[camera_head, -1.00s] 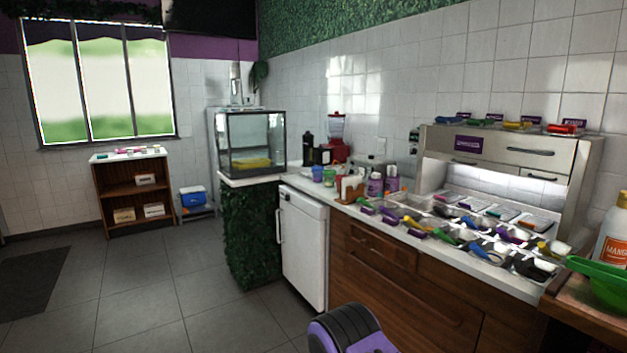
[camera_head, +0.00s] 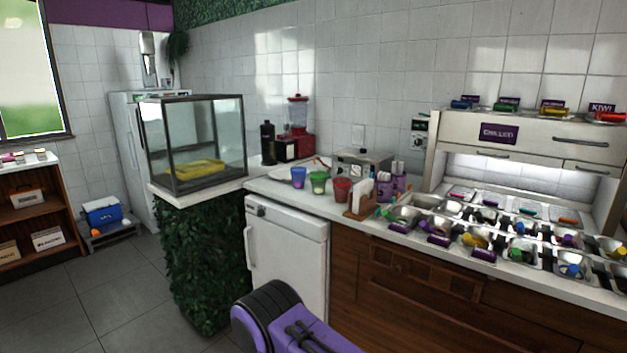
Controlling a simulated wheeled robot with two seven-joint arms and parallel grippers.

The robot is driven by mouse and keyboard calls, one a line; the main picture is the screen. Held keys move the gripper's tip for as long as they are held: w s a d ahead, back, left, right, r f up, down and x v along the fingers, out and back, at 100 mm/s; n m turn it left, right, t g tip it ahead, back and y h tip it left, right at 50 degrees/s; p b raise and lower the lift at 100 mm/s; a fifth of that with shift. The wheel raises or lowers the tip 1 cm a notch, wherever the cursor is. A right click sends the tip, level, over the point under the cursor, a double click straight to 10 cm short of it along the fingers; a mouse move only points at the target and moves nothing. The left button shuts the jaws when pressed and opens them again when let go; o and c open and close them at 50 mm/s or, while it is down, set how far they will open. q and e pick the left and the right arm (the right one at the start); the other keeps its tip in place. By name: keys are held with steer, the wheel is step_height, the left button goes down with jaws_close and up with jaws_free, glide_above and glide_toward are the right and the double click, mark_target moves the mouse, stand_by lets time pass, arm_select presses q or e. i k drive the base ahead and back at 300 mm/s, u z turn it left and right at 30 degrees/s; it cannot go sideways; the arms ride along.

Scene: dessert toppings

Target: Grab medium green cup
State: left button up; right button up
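Three cups stand in a row on the white counter above the small white fridge: a blue-purple cup (camera_head: 298,177), a green cup (camera_head: 318,182) and a red cup (camera_head: 342,190). The green cup is in the middle, upright, with the red cup close to its right. A purple and black arm link of mine shows at the bottom centre, in front of the fridge and well short of the cups. Neither gripper's fingers are in view.
A wooden holder (camera_head: 360,201) and purple containers (camera_head: 391,187) stand right of the cups. Topping trays (camera_head: 473,240) fill the right counter. A glass case (camera_head: 193,143) stands left on a leafy base (camera_head: 205,262). A white fridge (camera_head: 287,255) is below the cups.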

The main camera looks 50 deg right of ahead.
mark_target(319, 179)
steer(key=z, duration=0.4)
steer(key=i, duration=1.05)
steer(key=z, duration=1.6)
steer(key=i, duration=0.85)
steer(key=z, duration=0.8)
